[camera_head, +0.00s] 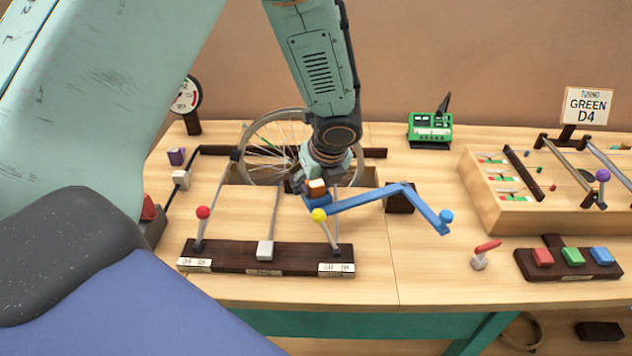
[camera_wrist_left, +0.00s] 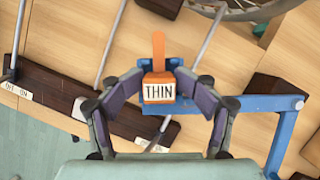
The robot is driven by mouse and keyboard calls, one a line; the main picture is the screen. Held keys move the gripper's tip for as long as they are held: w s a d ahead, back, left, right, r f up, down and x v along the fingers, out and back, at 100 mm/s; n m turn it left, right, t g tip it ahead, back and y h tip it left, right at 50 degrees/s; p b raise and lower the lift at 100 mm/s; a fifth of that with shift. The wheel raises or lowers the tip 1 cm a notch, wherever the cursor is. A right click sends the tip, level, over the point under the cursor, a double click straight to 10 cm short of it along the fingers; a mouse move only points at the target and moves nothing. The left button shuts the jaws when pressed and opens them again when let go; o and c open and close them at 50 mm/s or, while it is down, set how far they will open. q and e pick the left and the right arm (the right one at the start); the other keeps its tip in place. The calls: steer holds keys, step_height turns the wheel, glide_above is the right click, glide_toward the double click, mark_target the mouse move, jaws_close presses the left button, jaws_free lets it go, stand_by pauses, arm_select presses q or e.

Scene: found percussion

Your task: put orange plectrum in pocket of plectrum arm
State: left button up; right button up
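The orange plectrum (camera_head: 317,187) is a small block with a tongue; in the left wrist view (camera_wrist_left: 158,50) its label reads THIN. My left gripper (camera_wrist_left: 159,76) has a fingertip at each side of the block and appears shut on it; it also shows in the head view (camera_head: 318,180), pointing down. The blue plectrum arm (camera_head: 370,195) has its left end right under the plectrum. The block overlaps that end and hides the pocket, so I cannot tell whether the plectrum is seated. My right gripper is not in view.
A spoked wheel (camera_head: 272,140) stands behind the gripper. A dark lever base (camera_head: 265,257) with red-tipped (camera_head: 203,212) and yellow-tipped (camera_head: 319,215) levers is in front. A wooden box (camera_head: 510,215) and a button block (camera_head: 568,262) are at right.

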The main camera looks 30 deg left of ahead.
arm_select(q)
steer(key=shift+f, duration=0.15)
steer(key=shift+r, duration=0.25)
steer(key=v, duration=1.1)
steer(key=shift+d+r, duration=0.15)
steer(key=shift+r, duration=0.2)
steer(key=shift+s+f, duration=0.1)
